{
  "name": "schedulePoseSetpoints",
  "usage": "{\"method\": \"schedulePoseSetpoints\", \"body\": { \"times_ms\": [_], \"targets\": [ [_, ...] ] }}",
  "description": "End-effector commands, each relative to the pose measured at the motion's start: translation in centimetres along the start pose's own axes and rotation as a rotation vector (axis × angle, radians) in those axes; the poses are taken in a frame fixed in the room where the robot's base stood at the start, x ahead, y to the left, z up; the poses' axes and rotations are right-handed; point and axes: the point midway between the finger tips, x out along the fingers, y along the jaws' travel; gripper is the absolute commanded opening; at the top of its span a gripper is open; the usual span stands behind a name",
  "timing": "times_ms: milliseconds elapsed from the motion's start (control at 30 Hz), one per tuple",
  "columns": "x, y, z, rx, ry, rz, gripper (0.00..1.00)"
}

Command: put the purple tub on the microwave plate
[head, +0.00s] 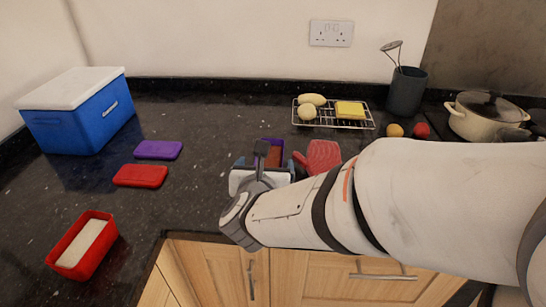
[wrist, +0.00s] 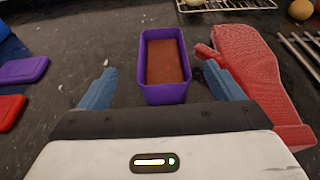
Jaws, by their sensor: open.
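The purple tub (wrist: 165,94) stands upright on the counter with brown contents inside, just ahead of my gripper in the wrist view. In the head view the tub (head: 276,145) is partly hidden behind my gripper (head: 262,160). My gripper (wrist: 165,90) is open, with one blue finger to the left and one to the right of the tub's near end. I cannot tell whether either finger touches it. No microwave plate can be made out in either view.
A red mitt (head: 322,155) lies close right of the tub. A wire rack (head: 333,116) with food is behind. Purple lid (head: 158,150), red lid (head: 140,176), red tub (head: 83,245) and blue cooler (head: 78,115) are left. A pot (head: 484,115) stands right.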

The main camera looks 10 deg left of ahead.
Motion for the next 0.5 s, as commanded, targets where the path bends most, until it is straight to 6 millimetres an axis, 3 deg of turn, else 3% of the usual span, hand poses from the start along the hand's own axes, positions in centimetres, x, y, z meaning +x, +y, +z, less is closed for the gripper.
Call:
{"method": "schedulePoseSetpoints", "body": {
  "times_ms": [333,500],
  "targets": [
    [4.7,-0.4,-0.3,-0.003,0.002,-0.002,0.87],
    [6.1,-0.3,-0.3,-0.003,0.002,0.002,0.87]
  ]
}}
